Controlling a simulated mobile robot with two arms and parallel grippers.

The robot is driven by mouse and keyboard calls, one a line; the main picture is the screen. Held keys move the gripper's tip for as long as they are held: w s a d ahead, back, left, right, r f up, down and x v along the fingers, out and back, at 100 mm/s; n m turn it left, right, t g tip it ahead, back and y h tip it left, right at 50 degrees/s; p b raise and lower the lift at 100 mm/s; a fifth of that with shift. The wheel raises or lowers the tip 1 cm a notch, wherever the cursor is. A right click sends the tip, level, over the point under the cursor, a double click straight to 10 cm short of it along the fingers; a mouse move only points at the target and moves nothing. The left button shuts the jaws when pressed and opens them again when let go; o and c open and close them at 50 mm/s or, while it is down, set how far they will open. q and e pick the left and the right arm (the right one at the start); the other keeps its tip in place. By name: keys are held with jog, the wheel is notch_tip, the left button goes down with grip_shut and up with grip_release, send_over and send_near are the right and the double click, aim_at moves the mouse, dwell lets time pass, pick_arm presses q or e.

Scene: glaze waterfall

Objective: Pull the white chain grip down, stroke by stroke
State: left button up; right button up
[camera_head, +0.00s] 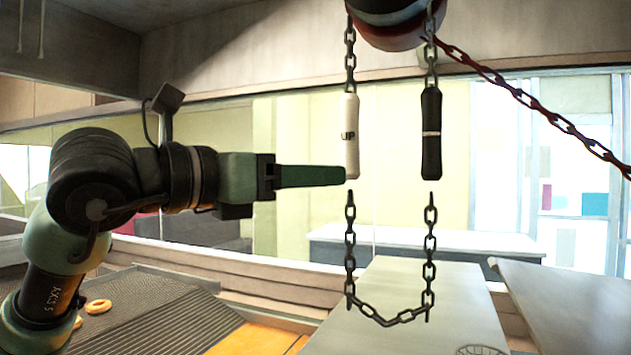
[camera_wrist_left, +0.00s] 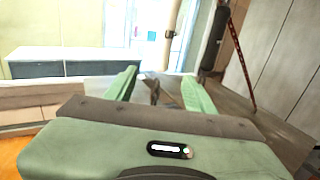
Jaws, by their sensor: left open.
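The white chain grip (camera_head: 349,138), marked "UP", hangs upright on a dark chain under the hoist body; in the left wrist view the pale grip (camera_wrist_left: 171,22) shows ahead, between the lines of my fingers. The black grip (camera_head: 431,150) with a light band hangs to its right at about the same height. My left gripper (camera_head: 343,176) points right, with its tips at the lower end of the white grip. In the left wrist view its two green fingers (camera_wrist_left: 162,82) are apart with nothing clamped between them. I cannot tell whether they touch the grip. My right gripper is not in view.
A slack chain loop (camera_head: 386,316) hangs below both grips. The hoist body (camera_head: 395,22) is above. A rusty red chain (camera_head: 540,103) slopes down to the right. A grey panel (camera_head: 400,285) lies below. Tan rings (camera_head: 98,306) rest on a mesh surface at lower left.

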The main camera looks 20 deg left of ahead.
aim_at(343, 138)
pick_arm(q)
notch_tip(343, 138, up, 6)
jog(key=p, duration=0.4)
jog(key=x, duration=0.5)
jog(key=f+p+x, duration=0.1)
jog(key=x, duration=0.2)
jog(key=shift+s+r, duration=0.1)
jog(key=shift+s, duration=0.05)
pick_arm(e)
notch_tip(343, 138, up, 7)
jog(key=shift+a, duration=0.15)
pick_arm(q)
jog(key=shift+a, duration=0.1)
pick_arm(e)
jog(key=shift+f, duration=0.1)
pick_arm(q)
grip_shut()
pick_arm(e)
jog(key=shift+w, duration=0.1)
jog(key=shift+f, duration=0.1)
